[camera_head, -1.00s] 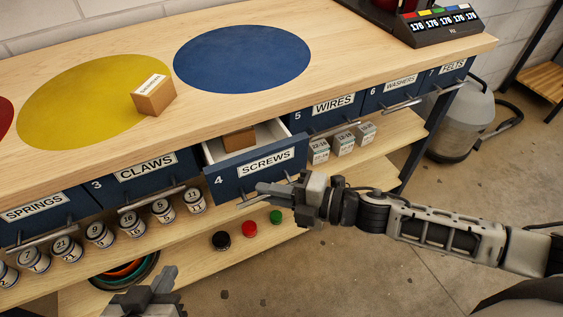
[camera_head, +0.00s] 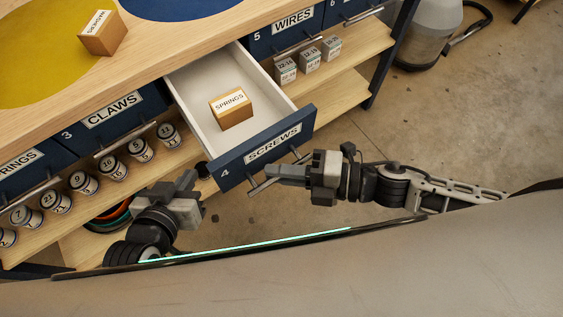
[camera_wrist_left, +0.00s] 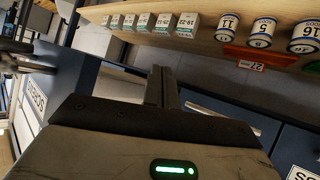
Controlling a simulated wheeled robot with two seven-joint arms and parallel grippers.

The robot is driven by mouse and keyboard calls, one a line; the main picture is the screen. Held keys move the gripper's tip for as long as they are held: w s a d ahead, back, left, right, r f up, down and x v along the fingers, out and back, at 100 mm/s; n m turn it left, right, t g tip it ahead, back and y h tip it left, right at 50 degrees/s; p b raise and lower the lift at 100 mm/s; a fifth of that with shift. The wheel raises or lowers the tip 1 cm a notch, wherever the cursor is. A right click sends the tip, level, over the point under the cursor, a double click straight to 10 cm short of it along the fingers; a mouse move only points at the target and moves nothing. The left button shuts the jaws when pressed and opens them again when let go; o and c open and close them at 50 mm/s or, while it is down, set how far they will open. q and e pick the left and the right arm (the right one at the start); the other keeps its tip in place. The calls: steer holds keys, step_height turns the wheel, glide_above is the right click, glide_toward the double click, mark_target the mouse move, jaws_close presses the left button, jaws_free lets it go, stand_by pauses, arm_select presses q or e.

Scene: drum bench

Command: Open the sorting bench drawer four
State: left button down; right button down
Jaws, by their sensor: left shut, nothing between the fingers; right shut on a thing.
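Drawer four (camera_head: 268,152), labelled SCREWS, stands pulled well out from the bench, its white inside open to view. A small brown box labelled SPRINGS (camera_head: 231,108) sits inside it. My right gripper (camera_head: 268,181) is shut on the drawer's bar handle (camera_head: 259,187) in front of the blue face. My left gripper (camera_head: 188,183) is shut and empty, low to the left of the drawer and apart from it. In the left wrist view its closed fingers (camera_wrist_left: 162,85) point toward the shelf.
Another brown box (camera_head: 103,33) stands on the yellow circle of the bench top (camera_head: 150,45). Numbered cans (camera_head: 140,149) and grey boxes (camera_head: 309,59) line the shelf below. Open floor (camera_head: 470,120) lies to the right.

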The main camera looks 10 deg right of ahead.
steer(key=c, duration=1.5)
jaws_free()
steer(key=shift+d, duration=0.1)
steer(key=v, duration=1.5)
steer(key=shift+d, duration=0.4)
